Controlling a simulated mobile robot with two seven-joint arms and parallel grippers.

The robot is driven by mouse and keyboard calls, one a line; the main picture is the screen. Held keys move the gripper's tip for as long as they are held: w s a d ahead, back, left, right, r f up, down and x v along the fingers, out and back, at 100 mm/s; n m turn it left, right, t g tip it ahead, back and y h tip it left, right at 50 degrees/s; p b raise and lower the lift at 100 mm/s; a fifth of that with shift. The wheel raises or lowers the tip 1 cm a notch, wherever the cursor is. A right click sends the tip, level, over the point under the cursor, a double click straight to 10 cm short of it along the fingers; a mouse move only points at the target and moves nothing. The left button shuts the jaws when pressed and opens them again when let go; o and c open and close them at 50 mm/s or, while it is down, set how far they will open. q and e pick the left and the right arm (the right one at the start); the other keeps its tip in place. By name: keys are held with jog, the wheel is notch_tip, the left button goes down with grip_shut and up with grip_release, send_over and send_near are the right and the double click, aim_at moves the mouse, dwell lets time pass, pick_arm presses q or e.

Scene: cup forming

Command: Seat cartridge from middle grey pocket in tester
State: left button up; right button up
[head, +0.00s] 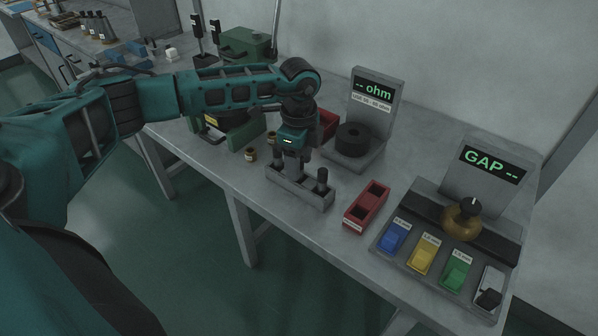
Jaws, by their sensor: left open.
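A grey block with pockets (313,201) stands near the table's front edge. A dark cartridge (322,178) with a knob top stands upright in its right pocket. My left gripper (291,168) points down, open, over the block's middle and left part. Its fingers hide the middle pocket, so I cannot tell whether they are around a cartridge or only above it. The tester (367,160), a grey stand with a black round socket body (353,139), is behind and right of the block; its display reads "-- ohm". My right gripper is not in view.
A red two-pocket tray (367,207) lies right of the block. Further right is a gap station (401,262) with coloured blocks and a brass knob. A red bin (327,122) stands behind my gripper, and small brass parts (251,155) lie left.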

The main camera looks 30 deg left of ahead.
pick_arm(q)
jog(key=shift+c, duration=0.4)
grip_shut()
jog(key=shift+r, duration=0.15)
